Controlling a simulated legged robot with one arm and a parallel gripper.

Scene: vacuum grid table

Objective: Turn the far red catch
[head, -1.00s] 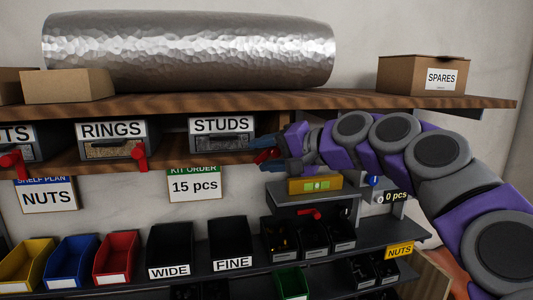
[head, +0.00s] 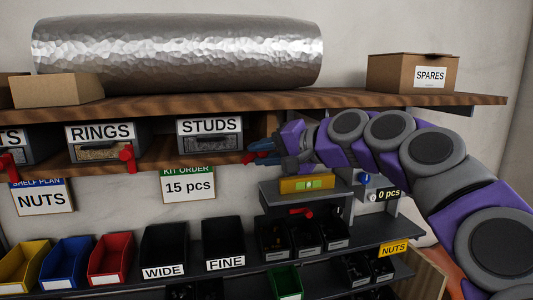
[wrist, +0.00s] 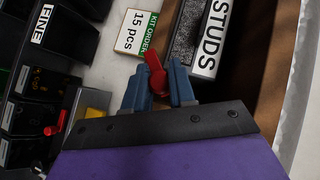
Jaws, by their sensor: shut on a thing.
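The red catch (wrist: 156,74) at the right end of the STUDS drawer (head: 209,136) is between my gripper's blue fingers. My gripper (wrist: 158,90) is shut on it. In the wrist view the catch's tip sticks out past the fingers, beside the STUDS label. In the head view the catch (head: 249,158) shows just left of my fingers (head: 262,153), partly hidden by them. The RINGS drawer (head: 103,144) has its own red catch (head: 128,158), hanging down. Another red catch (head: 9,164) is at the far left.
A wooden shelf (head: 300,101) runs above the drawers, carrying a metal roll (head: 180,55) and a SPARES box (head: 412,73). Below my gripper is a small shelf with a yellow level (head: 306,183). A KIT ORDER card (head: 188,185) hangs under the drawers. Bins stand lower down.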

